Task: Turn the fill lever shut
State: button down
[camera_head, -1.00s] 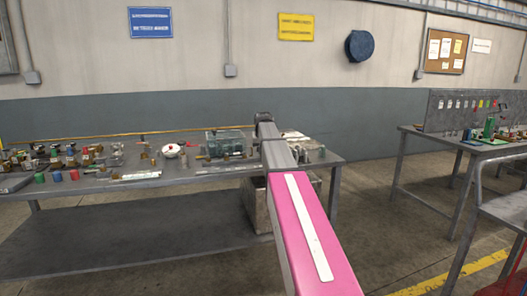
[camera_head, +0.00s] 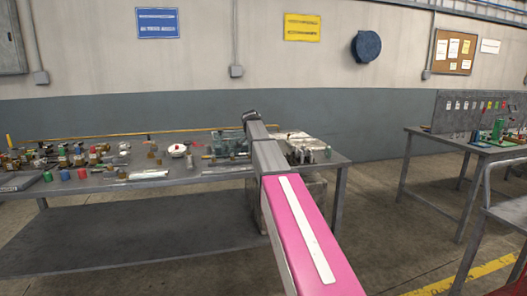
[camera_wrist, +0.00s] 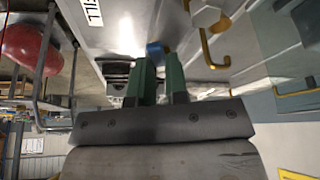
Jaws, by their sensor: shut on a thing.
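In the wrist view, my gripper (camera_wrist: 160,62) has two green fingers with a narrow gap between them. A small blue piece (camera_wrist: 154,49) shows at the fingertips, and the gripper is shut on it. It looks like the fill lever's handle, but most of it is hidden by the fingers. A white label ending in "ILL" (camera_wrist: 91,12) is on the pale metal panel (camera_wrist: 118,32) beside it. In the head view, my arm reaches over the bench, and my gripper and the lever are hidden behind it.
A bent yellow handle (camera_wrist: 213,50) and a pale hexagonal knob (camera_wrist: 206,14) are close to the right of my fingers. A red rounded object (camera_wrist: 32,45) is at the left. The bench (camera_head: 205,176) carries many small parts. A second table (camera_head: 470,148) stands at right.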

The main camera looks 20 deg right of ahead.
jog(key=shift+w+a+m+g, duration=0.1)
jog(key=shift+w+m+g, duration=0.35)
jog(key=shift+m, duration=0.65)
jog(key=shift+w+a+m+g, duration=0.1)
jog(key=shift+w+m+g, duration=0.3)
jog(key=shift+m, duration=0.7)
jog(key=shift+s, duration=0.1)
jog(key=c, duration=1.1)
grip_release()
